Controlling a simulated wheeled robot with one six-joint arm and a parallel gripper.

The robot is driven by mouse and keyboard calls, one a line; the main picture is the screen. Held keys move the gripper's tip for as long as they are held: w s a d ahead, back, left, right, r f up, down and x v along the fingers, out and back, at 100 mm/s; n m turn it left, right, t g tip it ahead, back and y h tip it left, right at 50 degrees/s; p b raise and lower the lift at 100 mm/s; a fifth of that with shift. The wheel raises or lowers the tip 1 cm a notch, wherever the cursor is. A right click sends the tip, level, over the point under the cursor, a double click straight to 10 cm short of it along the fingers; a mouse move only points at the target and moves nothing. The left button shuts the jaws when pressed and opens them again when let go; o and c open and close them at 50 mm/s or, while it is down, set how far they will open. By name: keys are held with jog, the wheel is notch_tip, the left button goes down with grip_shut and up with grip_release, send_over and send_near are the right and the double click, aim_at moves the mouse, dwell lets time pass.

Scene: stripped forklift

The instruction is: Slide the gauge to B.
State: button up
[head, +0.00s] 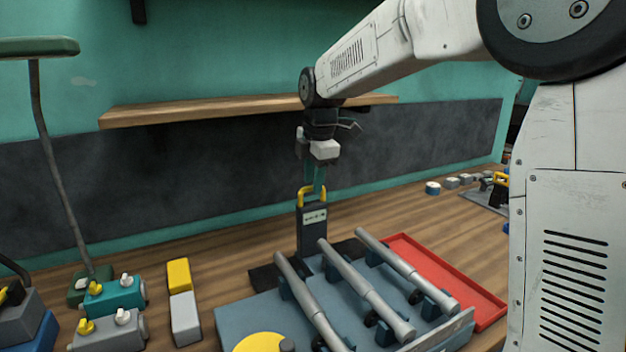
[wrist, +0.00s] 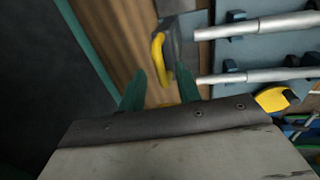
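The gauge is probably the upright dark block with a yellow loop handle (head: 313,228); a small light label shows on its face. It stands behind the rods on a dark strip (head: 268,277). In the wrist view its yellow handle (wrist: 158,55) lies around the fingertips' level, between the two green fingers. My gripper (head: 316,183) points down just over the handle, and a finger overlaps it in the head view. The wrist view shows my gripper (wrist: 159,82) with its fingers apart. Contact with the handle cannot be told. No mark B is readable.
Several grey rods (head: 350,275) lie on a blue-grey fixture in front of the gauge. A red tray (head: 470,300) is at its right. A yellow and grey block (head: 182,300) and teal and grey switch boxes (head: 115,297) stand left. A wooden shelf (head: 220,108) is behind.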

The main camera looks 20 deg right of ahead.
notch_tip(320, 180, up, 7)
jog(key=s, duration=0.1)
jog(key=shift+s, duration=0.2)
jog(key=shift+d, duration=0.1)
jog(key=s+d+f+m, duration=0.1)
jog(key=s+f+m, duration=0.2)
jog(key=s, duration=0.9)
jog(key=s+d+f+m, duration=0.2)
jog(key=s+f+m, duration=0.2)
jog(key=s+m, duration=0.6)
jog(key=s+d+f+m, duration=0.1)
jog(key=s+f+m, duration=0.3)
jog(key=s, duration=1)
jog(key=m, duration=0.2)
jog(key=shift+s+d+f+m+g, duration=0.15)
jog(key=shift+s+d+m+g, duration=0.05)
jog(key=shift+s+m+g, duration=0.2)
